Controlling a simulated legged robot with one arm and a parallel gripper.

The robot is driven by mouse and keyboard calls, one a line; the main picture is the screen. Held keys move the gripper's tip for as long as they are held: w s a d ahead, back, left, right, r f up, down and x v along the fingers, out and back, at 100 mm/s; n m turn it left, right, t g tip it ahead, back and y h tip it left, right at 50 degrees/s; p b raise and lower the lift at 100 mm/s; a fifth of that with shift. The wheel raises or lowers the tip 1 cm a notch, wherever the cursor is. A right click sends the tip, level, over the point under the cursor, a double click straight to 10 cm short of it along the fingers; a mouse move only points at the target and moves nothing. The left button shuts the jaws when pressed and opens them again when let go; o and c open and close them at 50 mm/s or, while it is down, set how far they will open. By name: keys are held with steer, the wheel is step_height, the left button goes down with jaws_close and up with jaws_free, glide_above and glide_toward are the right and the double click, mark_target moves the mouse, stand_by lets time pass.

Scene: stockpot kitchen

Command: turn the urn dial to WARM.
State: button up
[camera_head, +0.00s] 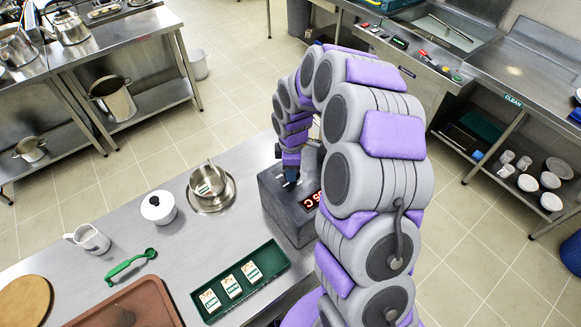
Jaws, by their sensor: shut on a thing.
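The urn's dark grey control box (285,222) stands at the right side of the steel counter. Its small display (311,201) shows red characters ending in C, partly beside my arm. My gripper (291,179) points down at the top of the box, left of the display, and is shut on the dial there. The dial and its markings are hidden under my gripper, so its setting cannot be read.
My arm hides much of the right side. On the counter are a white lidded jar (158,207), a white mug (90,239), a green scoop (133,264), a green tray (274,256) with several labelled cards, a brown tray (160,297) and a round board (22,301).

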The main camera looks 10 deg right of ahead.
steer(key=o, duration=1.1)
steer(key=shift+d, duration=0.15)
steer(key=shift+r, duration=0.1)
step_height(320, 180, up, 17)
steer(key=shift+r+p, duration=0.1)
steer(key=shift+p, duration=0.2)
steer(key=s+f+m+b, duration=0.2)
steer(key=s+m, duration=0.3)
steer(key=s, duration=0.6)
steer(key=s+f+m+g+b, duration=0.1)
steer(key=s+m, duration=0.4)
steer(key=s, duration=0.7)
steer(key=s+f+m+b, duration=0.3)
steer(key=s+m+b, duration=0.2)
steer(key=s, duration=0.7)
steer(key=shift+f+g, duration=0.1)
steer(key=shift+g, duration=0.3)
